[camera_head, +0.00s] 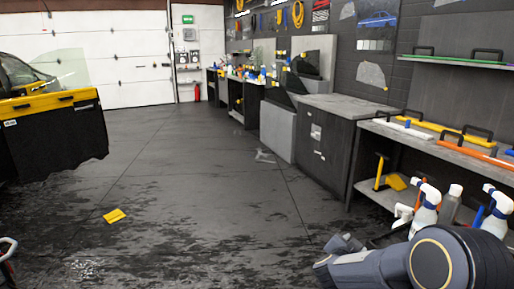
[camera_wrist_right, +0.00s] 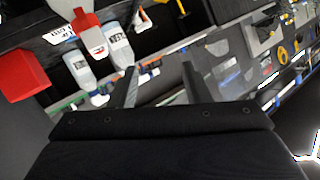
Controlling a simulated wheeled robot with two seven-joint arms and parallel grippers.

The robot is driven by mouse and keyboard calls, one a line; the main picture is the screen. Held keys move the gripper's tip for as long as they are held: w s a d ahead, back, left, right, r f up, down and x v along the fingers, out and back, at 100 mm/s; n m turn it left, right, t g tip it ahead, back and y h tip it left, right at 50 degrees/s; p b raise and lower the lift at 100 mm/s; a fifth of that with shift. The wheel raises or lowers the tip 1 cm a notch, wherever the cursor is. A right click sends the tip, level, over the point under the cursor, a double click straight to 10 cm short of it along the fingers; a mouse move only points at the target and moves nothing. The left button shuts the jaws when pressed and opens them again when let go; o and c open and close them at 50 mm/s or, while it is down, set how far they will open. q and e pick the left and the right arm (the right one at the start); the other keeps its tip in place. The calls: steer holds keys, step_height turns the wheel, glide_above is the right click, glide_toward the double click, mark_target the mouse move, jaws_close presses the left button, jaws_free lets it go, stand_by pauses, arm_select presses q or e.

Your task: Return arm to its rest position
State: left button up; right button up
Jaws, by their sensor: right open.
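My right arm (camera_head: 445,262) comes in at the bottom right of the head view, beside the shelving with spray bottles. Its gripper cannot be made out clearly there. In the right wrist view my right gripper (camera_wrist_right: 158,72) has its two dark fingers apart, with nothing held between them. Beyond the fingers are bottles and a wall with tools, seen tilted. My left gripper cannot be made out in the head view.
White spray bottles (camera_head: 425,208) stand close to my right arm. A workbench (camera_head: 350,107) and shelf (camera_head: 440,152) line the right side. A car door with a dark cover (camera_head: 55,140) is at left. A yellow piece (camera_head: 115,216) lies on the open floor.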

steer(key=s+a+r+n+y, duration=0.35)
steer(key=s+r+y, duration=0.2)
steer(key=s, duration=0.25)
steer(key=s+a+r+n+y, duration=0.35)
steer(key=s+r+y, duration=0.2)
steer(key=s, duration=0.25)
steer(key=s+a+f+n+g+y+p, duration=0.1)
steer(key=s+f+n+g, duration=0.15)
steer(key=s, duration=0.85)
steer(key=s+a+f+n+g, duration=0.1)
steer(key=s+f+g, duration=0.2)
steer(key=s, duration=0.9)
step_height(320, 180, up, 13)
steer(key=p, duration=1.3)
steer(key=shift+w+p, duration=0.3)
steer(key=shift+w, duration=0.1)
steer(key=shift+d, duration=0.1)
steer(key=shift+c, duration=0.2)
